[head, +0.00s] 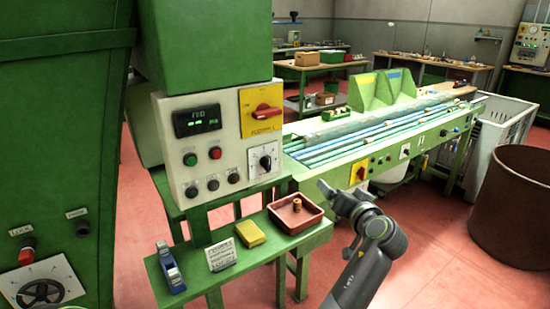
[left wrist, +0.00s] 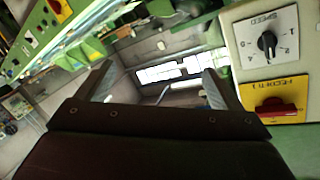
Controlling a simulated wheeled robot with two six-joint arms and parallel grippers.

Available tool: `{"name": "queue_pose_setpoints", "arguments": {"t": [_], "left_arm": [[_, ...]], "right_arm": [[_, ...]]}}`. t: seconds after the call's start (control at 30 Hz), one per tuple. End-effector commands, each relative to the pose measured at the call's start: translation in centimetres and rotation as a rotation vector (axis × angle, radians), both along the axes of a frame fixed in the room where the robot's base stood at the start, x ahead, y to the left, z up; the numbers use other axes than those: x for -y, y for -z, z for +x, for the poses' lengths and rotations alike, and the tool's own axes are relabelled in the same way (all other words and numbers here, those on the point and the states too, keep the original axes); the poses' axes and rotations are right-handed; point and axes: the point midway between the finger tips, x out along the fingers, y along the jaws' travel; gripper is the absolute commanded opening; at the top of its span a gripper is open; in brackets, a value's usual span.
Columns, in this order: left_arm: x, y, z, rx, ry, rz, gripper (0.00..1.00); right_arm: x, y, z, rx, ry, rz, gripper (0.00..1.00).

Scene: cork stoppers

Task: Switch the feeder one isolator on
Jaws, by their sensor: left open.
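The feeder one isolator is a red rotary handle on a yellow plate (head: 265,112), at the upper right of the cream control box. Its red handle lies roughly horizontal. In the left wrist view the isolator (left wrist: 275,108) is at the right edge, its plate lettered FEEDER 1, outside my fingers. My left gripper (head: 341,191) is open and empty, to the right of the box and lower than the isolator, apart from it. Its two fingers (left wrist: 155,88) show spread in the left wrist view. My right gripper is not in view.
The control box (head: 174,160) also carries a display, buttons and a speed knob (head: 264,162). Another yellow-plated red switch (head: 360,172) is on the green conveyor machine behind my gripper.

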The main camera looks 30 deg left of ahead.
Motion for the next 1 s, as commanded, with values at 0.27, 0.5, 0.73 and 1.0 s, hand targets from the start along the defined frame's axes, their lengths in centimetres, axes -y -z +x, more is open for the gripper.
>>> {"name": "queue_pose_setpoints", "arguments": {"t": [0.27,0.5,0.73,1.0], "left_arm": [[-0.1,-16.7,-9.0,0.442,-0.324,-0.117,0.87],[-1.1,-19.0,-11.2,0.519,-0.394,-0.155,0.87],[-4.4,-19.2,-9.8,0.517,-0.394,-0.150,0.87],[-8.9,-19.1,-7.9,0.513,-0.392,-0.149,0.87]], "right_arm": [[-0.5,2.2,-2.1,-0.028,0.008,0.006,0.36],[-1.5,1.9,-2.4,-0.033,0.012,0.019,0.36],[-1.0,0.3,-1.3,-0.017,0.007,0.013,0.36],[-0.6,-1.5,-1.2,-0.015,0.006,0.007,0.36]]}}
